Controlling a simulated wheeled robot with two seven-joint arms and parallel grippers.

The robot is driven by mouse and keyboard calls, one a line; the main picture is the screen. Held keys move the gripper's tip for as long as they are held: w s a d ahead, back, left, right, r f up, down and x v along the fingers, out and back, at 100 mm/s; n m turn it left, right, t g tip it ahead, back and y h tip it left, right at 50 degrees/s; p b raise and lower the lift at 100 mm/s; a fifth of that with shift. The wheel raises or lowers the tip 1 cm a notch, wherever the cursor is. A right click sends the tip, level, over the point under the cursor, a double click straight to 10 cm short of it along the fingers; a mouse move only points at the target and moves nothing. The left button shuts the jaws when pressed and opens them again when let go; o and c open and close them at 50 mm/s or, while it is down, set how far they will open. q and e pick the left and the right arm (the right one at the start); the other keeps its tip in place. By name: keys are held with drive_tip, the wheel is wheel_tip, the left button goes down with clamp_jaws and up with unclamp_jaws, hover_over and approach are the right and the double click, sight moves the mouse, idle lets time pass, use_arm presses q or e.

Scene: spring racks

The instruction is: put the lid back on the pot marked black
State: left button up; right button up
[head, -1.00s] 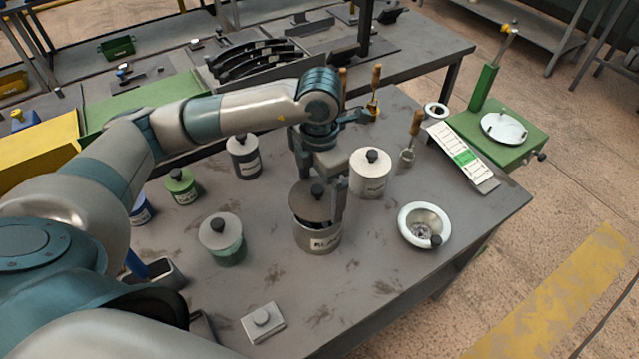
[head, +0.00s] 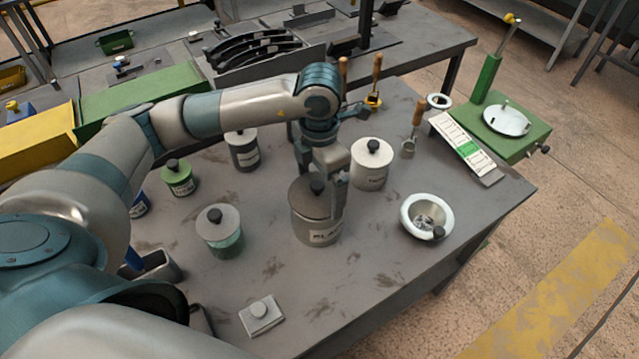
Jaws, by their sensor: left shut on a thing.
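The pot marked black (head: 318,233) stands upright on the grey table, its label facing me and partly readable. Its grey lid (head: 306,202) with a dark knob lies over the pot's mouth and looks level, with no gap visible on the near side. My left gripper (head: 320,186) comes down from above and is shut on the lid's knob. One finger hangs in front of the lid's right side and hides part of the rim there. My right gripper is not in view.
A white lidded pot (head: 369,170) stands close to the right of the gripper. A dark grey pot (head: 243,152) and green pots (head: 221,240) stand to the left. A white bowl (head: 404,216) is at right. A small metal block (head: 262,315) lies in front; the table between is clear.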

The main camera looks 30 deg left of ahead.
use_arm(q)
drive_tip(key=b, duration=0.3)
drive_tip(key=shift+f, duration=0.2)
idle(3.7)
drive_tip(key=o, duration=0.7)
drive_tip(key=shift+r, duration=0.2)
drive_tip(key=shift+r+p, duration=1.45)
drive_tip(key=shift+r, duration=1.9)
clamp_jaws()
